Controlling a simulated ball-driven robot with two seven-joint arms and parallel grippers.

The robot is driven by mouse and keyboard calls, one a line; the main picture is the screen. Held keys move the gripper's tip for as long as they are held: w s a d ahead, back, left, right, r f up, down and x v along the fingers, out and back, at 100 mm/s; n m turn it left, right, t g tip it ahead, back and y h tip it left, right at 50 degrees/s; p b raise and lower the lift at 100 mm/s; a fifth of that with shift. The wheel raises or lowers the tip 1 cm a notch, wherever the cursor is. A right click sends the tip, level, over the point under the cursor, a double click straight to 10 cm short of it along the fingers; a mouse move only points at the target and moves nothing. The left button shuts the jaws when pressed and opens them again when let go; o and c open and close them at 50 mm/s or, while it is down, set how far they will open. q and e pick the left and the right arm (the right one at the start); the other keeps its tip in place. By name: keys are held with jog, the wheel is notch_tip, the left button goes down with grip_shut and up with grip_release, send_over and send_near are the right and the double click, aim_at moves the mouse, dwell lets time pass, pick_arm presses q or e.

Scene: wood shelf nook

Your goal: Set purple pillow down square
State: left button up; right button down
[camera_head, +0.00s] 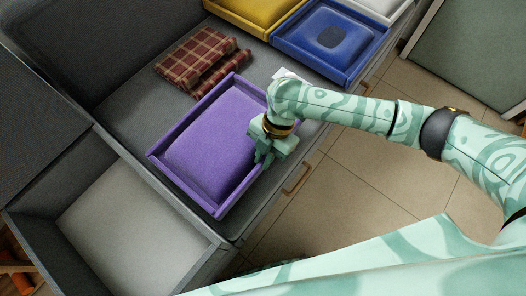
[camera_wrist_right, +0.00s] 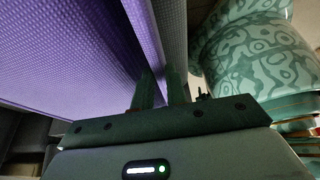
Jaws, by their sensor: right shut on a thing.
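The purple pillow (camera_head: 210,148) is a soft, plump block inside a raised purple rim (camera_head: 165,140). It lies on the grey shelf surface, turned at an angle in the head view. My right gripper (camera_head: 264,157) is at its right side, pointing down, and is shut on the purple edge there. In the right wrist view the purple pillow (camera_wrist_right: 70,55) fills the left, and the fingers of my right gripper (camera_wrist_right: 160,88) straddle its thin edge. The exact contact is dark and partly hidden by the gripper. My left gripper is not in view.
A folded red plaid cloth (camera_head: 195,58) lies behind the pillow. Yellow (camera_head: 255,12), blue (camera_head: 330,35) and white (camera_head: 385,6) tray-like pieces stand at the back right. An open, empty grey drawer (camera_head: 120,220) is at front left. Tiled floor (camera_head: 350,190) lies right of the shelf.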

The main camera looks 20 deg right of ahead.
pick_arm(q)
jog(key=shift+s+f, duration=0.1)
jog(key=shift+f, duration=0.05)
pick_arm(e)
jog(key=shift+f, duration=0.4)
jog(key=c, duration=1.3)
grip_release()
jog(key=p+v, duration=0.1)
jog(key=v, duration=0.2)
jog(key=shift+w+r+p, duration=0.1)
jog(key=shift+r+p, duration=0.15)
jog(key=shift+p, duration=0.1)
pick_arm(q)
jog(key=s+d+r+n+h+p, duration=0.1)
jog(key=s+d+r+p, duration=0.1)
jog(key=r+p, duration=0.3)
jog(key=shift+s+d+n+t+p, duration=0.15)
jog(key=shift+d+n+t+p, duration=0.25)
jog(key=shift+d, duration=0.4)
pick_arm(e)
jog(key=v, duration=1.2)
jog(key=shift+d+r, duration=0.15)
jog(key=shift+r, duration=0.25)
